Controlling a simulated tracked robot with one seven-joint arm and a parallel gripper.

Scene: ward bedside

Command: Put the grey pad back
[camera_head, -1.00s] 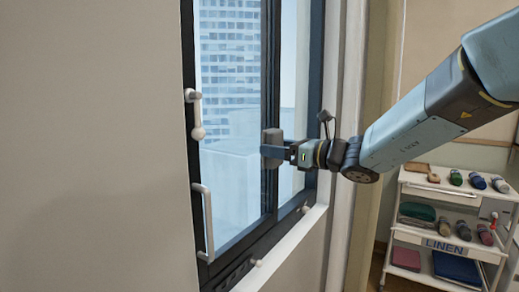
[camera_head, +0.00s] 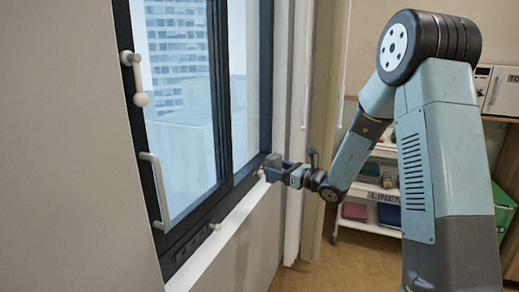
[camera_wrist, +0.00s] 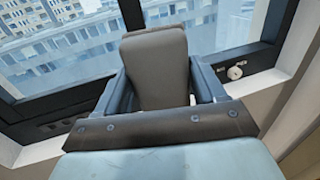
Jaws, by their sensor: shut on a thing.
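The grey pad (camera_wrist: 156,70) stands between the two fingers of my gripper (camera_wrist: 165,92) in the wrist view, held upright with its broad face toward the camera. In the head view the pad (camera_head: 273,160) is a small dark grey block at the tip of my gripper (camera_head: 275,172). My gripper is shut on it, close in front of the lower right corner of the window frame, near the sill. I cannot tell whether the pad touches the frame or sill.
The window (camera_head: 183,90) has a black frame, a white sill (camera_head: 225,228) and white handles (camera_head: 155,185) on its left. A small white knob (camera_wrist: 235,72) sits right of the gripper. A linen trolley (camera_head: 372,224) with folded cloths stands behind my arm. Bare floor (camera_head: 340,268) lies below.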

